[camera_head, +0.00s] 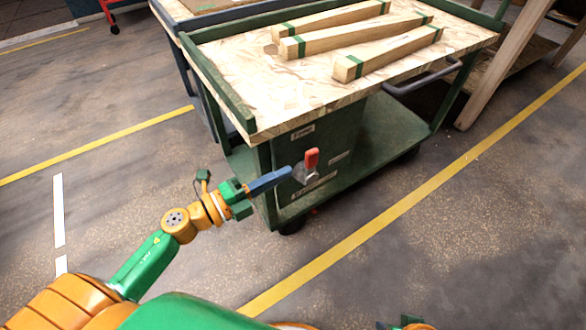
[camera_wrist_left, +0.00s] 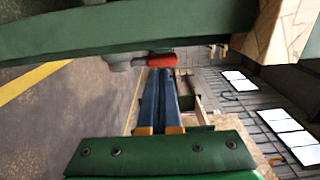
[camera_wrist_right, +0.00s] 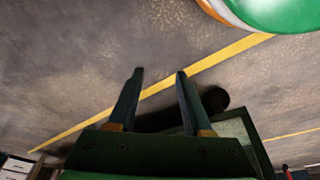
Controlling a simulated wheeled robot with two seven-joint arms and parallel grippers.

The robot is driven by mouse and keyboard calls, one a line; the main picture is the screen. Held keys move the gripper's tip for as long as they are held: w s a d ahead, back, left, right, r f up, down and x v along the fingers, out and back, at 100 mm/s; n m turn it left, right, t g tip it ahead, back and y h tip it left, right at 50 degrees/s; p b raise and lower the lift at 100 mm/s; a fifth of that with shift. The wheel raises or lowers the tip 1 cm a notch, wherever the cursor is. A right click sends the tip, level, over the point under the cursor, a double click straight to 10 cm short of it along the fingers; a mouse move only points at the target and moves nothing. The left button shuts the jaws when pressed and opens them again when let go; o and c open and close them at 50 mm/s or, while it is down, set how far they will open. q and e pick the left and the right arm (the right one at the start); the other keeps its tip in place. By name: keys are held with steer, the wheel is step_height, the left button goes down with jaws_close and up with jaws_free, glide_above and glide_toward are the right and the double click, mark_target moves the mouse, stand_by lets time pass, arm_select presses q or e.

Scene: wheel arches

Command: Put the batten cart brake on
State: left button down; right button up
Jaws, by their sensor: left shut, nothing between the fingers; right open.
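The green batten cart (camera_head: 227,82) stands in front of me with a pale board top. The brake lever (camera_head: 312,157) has a red handle and a grey metal base on the cart's near end panel. The handle points up in the head view. My left gripper (camera_head: 289,171) is shut and empty, its blue fingertips close beside the lever's base. In the left wrist view the red handle (camera_wrist_left: 162,60) lies just past the shut fingertips (camera_wrist_left: 160,72); I cannot tell whether they touch.
Several wooden battens (camera_head: 335,38) with green bands lie on the cart top. A lower green shelf (camera_head: 375,140) and a grey push handle (camera_head: 425,78) belong to the cart. Another table stands behind. Floor with yellow lines (camera_head: 355,238) is clear at the near right.

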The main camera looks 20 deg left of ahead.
mark_target(306, 158)
arm_select(q)
steer(key=shift+x, duration=1.75)
arm_select(e)
steer(key=shift+r, duration=0.3)
